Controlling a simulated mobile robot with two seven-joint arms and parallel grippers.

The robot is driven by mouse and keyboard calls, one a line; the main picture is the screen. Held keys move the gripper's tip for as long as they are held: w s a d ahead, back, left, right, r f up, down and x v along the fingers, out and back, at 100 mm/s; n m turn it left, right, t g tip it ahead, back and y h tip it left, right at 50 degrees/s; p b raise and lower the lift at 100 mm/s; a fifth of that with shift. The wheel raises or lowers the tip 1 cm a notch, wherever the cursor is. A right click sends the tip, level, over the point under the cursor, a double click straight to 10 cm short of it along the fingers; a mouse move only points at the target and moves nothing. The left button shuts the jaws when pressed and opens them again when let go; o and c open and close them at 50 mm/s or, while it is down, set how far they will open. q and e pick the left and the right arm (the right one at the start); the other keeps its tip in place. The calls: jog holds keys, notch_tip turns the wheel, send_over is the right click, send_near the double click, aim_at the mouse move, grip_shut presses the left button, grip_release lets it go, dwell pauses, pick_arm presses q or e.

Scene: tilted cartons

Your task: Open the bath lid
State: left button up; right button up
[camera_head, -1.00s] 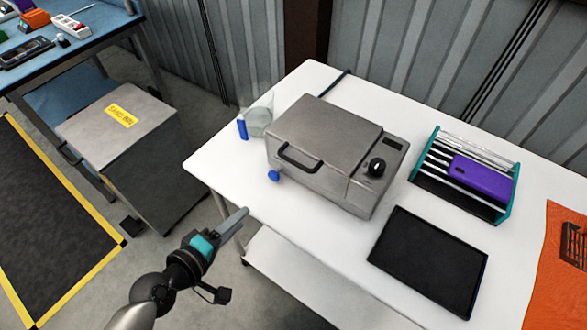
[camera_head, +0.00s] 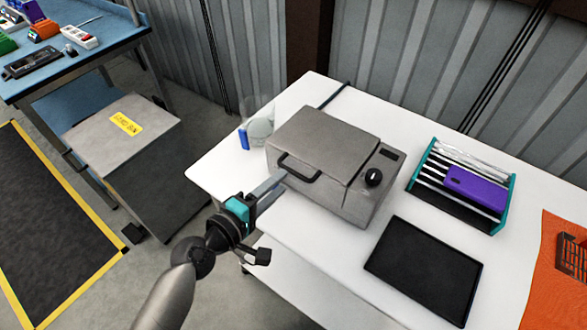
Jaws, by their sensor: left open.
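The bath (camera_head: 340,199) is a grey metal box on the white table. Its lid (camera_head: 325,140) is shut and has a black handle (camera_head: 300,170) on the front edge. A black knob (camera_head: 373,177) is on the panel to the right of the lid. My left gripper (camera_head: 274,184) is just left of the handle, with its fingertips close to the handle's left end. I cannot tell whether they touch it. The fingers look empty, and they hide the lower left front of the bath. My right gripper is not in view.
A clear flask (camera_head: 260,128) and a blue item (camera_head: 243,137) stand left of the bath. A black tray (camera_head: 424,270), a teal rack (camera_head: 500,205) with a purple block (camera_head: 476,189) and an orange mat (camera_head: 550,280) lie to the right. A grey bin (camera_head: 135,160) stands left of the table.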

aim_at(293, 171)
pick_arm(q)
jog(key=shift+x, duration=3.1)
grip_shut()
